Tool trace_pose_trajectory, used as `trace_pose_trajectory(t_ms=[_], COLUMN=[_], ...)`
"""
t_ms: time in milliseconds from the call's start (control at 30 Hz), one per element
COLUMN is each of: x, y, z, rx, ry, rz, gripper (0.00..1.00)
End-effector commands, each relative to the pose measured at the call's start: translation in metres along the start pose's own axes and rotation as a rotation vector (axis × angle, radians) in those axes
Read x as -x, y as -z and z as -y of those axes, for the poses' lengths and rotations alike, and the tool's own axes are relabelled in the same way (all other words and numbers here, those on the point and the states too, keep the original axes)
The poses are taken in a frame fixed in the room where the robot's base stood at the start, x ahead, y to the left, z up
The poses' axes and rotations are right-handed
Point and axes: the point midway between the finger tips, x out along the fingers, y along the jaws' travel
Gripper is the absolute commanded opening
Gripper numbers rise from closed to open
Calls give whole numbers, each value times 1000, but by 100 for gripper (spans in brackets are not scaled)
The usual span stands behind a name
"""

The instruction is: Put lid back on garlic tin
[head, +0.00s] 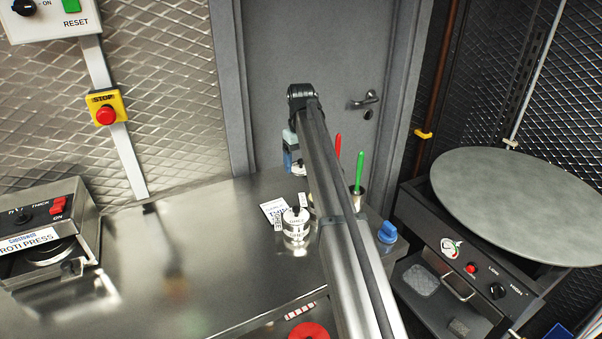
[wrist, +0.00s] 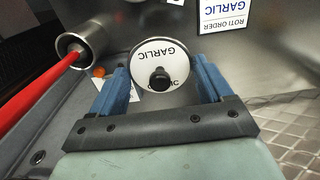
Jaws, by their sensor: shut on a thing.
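The garlic lid (wrist: 145,68) is a white disc lettered GARLIC with a black knob. In the wrist view it lies between the two blue fingers of my gripper (wrist: 160,72), one at each side of its rim. The fingers are shut on it; the exact contact is hard to see. I cannot tell the gap between lid and tin.
A blue knob-like item (head: 387,232) sits right. The roti press (head: 42,245) stands far left, with bare counter between.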

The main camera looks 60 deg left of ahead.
Motion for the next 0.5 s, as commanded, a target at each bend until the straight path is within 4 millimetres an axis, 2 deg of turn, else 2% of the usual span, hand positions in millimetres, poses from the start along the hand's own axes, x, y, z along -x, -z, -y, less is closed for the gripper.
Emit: trace_pose_trajectory(t_ms=[133, 400, 500], x=[15, 32, 36], y=[-16, -80, -95], z=[-1, -6, -7], rx=[-42, -248, -306], ry=[0, 0, 0], rz=[-1, -1, -1], gripper=[50, 50, 50])
